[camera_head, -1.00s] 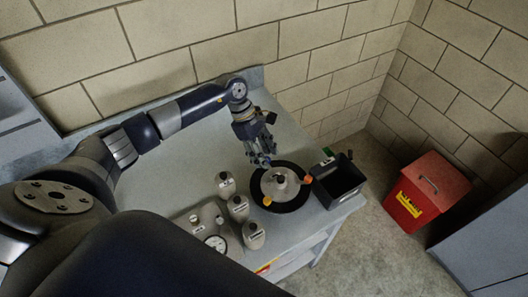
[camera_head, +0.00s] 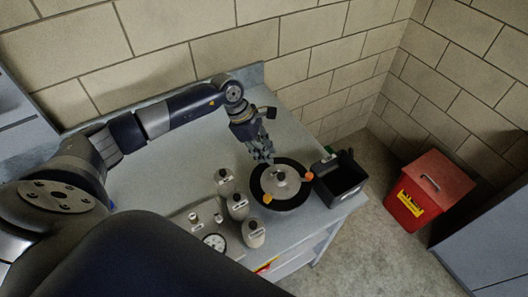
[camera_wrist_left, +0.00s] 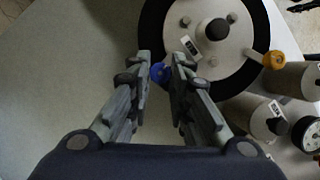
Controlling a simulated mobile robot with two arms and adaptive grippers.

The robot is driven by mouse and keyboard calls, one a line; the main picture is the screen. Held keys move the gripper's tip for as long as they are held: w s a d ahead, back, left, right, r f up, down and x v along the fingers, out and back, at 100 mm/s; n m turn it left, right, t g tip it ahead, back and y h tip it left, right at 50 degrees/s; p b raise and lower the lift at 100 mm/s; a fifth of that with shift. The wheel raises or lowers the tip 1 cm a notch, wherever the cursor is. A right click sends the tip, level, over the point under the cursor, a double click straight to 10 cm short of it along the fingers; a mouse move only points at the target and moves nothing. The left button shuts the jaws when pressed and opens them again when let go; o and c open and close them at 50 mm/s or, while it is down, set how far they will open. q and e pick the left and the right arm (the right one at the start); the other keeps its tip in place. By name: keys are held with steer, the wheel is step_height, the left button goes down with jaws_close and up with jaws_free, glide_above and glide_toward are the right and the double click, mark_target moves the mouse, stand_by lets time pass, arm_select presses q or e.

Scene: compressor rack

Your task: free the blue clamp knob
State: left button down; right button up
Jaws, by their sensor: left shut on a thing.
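The blue clamp knob (camera_wrist_left: 160,74) sits at the near edge of a round unit, a grey plate in a black ring (camera_wrist_left: 153,30). My left gripper (camera_wrist_left: 161,72) has its fingertips on either side of the knob and is shut on it. In the head view the left gripper (camera_head: 263,156) reaches down to the back-left rim of the round unit (camera_head: 287,206), and the blue knob is hidden there. My right gripper is not in view.
A black open bin (camera_head: 340,180) stands right of the unit at the table's edge. Several capped bottles (camera_head: 238,207) and a gauge (camera_head: 214,242) stand at the front left. A red lidded bin (camera_head: 425,190) stands on the floor. The table (camera_head: 180,170) is clear at left.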

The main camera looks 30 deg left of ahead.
arm_select(q)
steer(key=n+b, duration=0.1)
steer(key=n+t+b, duration=0.1)
steer(key=n, duration=0.1)
steer(key=shift+s+d+f+n+y, duration=0.1)
steer(key=shift+s+n+y, duration=0.05)
steer(key=shift+n+y, duration=0.15)
steer(key=n+t+y+b, duration=0.1)
steer(key=n+b, duration=0.1)
steer(key=n, duration=0.1)
steer(key=shift+d+n, duration=0.15)
steer(key=shift+n, duration=0.15)
steer(key=n+b, duration=0.2)
steer(key=n+t+y+b, duration=0.1)
steer(key=n+b, duration=0.1)
steer(key=shift+s+d+y, duration=0.1)
steer(key=shift+d+y, duration=0.1)
steer(key=shift+y, duration=0.1)
steer(key=shift+r+n+y+b, duration=0.2)
steer(key=shift+n+y+b, duration=0.4)
steer(key=shift+n+b, duration=1.05)
steer(key=shift+n, duration=0.25)
steer(key=c, duration=1.5)
jaws_free()
steer(key=shift+o, duration=0.3)
